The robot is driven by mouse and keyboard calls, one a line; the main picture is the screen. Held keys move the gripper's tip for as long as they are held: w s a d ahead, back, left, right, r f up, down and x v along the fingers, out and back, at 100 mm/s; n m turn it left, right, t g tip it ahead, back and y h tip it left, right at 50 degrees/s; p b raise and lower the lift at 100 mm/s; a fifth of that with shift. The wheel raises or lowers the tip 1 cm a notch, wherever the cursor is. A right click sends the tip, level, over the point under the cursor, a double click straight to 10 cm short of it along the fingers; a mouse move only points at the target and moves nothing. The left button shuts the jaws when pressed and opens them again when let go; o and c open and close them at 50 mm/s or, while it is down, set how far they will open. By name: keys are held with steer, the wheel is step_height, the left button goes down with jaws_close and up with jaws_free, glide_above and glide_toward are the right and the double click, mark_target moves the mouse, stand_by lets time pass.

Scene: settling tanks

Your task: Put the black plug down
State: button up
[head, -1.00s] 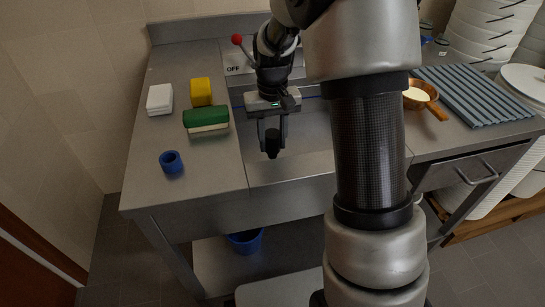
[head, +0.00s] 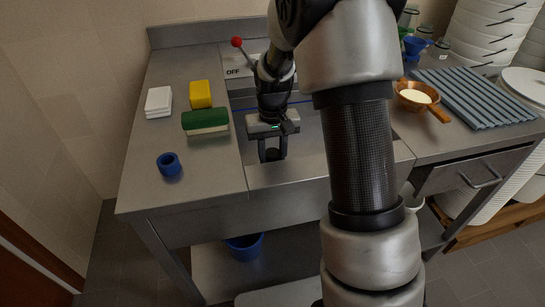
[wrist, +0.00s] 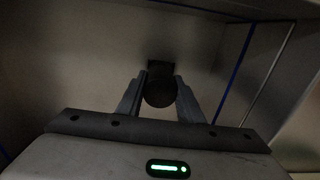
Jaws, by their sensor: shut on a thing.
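The black plug (head: 272,154) is a small dark cylinder. My gripper (head: 272,158) is shut on it, with one finger on each side. In the wrist view the plug (wrist: 159,92) shows as a dark round shape between the two fingertips, with a darker square patch just beyond it. The gripper points down at the front part of the sink basin (head: 313,135). I cannot tell whether the plug touches the basin.
A copper pan (head: 418,94) and a ridged grey mat (head: 473,96) lie on the right. The left counter's front is clear.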

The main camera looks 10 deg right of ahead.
steer(key=o, duration=1.1)
steer(key=shift+c, duration=0.2)
